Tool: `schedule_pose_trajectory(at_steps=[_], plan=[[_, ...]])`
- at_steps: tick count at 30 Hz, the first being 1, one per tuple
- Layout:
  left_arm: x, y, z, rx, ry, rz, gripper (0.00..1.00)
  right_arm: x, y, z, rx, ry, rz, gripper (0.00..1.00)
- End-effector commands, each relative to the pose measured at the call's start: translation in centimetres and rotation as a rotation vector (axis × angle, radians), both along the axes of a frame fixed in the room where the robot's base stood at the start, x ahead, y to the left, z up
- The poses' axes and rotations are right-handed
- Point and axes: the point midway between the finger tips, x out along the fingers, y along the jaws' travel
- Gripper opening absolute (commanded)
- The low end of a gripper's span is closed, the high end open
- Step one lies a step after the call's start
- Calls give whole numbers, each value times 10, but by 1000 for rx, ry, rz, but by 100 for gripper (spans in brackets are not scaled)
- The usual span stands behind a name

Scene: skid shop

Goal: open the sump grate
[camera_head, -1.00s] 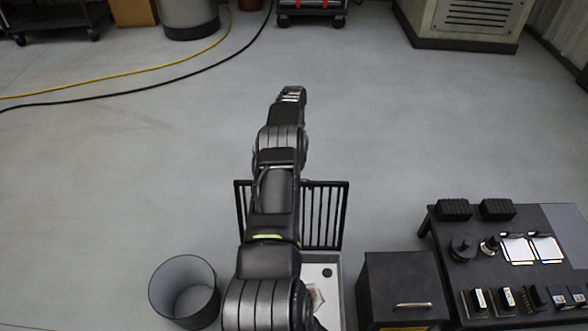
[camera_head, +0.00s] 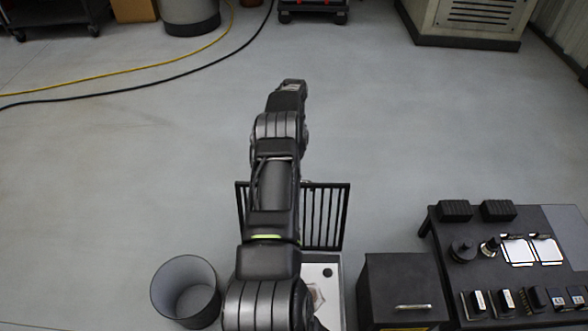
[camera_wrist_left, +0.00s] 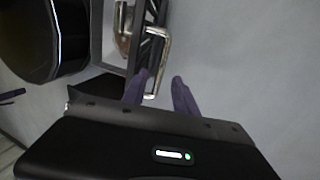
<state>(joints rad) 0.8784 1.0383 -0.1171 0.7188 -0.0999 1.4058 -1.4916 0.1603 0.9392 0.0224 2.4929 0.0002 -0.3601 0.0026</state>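The sump grate (camera_head: 325,215), a dark barred panel, stands raised at the far edge of a light-walled sump box (camera_head: 336,262). My left arm crosses in front of it and hides its middle. In the left wrist view the grate (camera_wrist_left: 152,42) is seen nearly edge-on, with a bent metal handle (camera_wrist_left: 163,60) on it. My left gripper (camera_wrist_left: 160,90) has its purple fingers apart. The handle's lower end shows near the left finger, inside the gap; contact cannot be told. The left fingertips are hidden in the head view. My right gripper is in no view.
A round open bin (camera_head: 185,290) stands left of the sump. A black box with a handle (camera_head: 402,285) and a dark table (camera_head: 450,225) with small parts stand to the right. The floor beyond the grate is clear, with hoses at the far left.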

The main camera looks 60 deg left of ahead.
Motion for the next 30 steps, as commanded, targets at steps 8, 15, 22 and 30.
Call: schedule_pose_trajectory(at_steps=[8,15,22,30], plan=[[7,5,61,21,-20,1,34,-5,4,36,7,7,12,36],[8,6,68,25,-25,2,34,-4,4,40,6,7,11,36],[9,6,68,25,-27,2,34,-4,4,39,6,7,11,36],[9,6,69,25,-27,1,34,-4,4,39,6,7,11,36]])
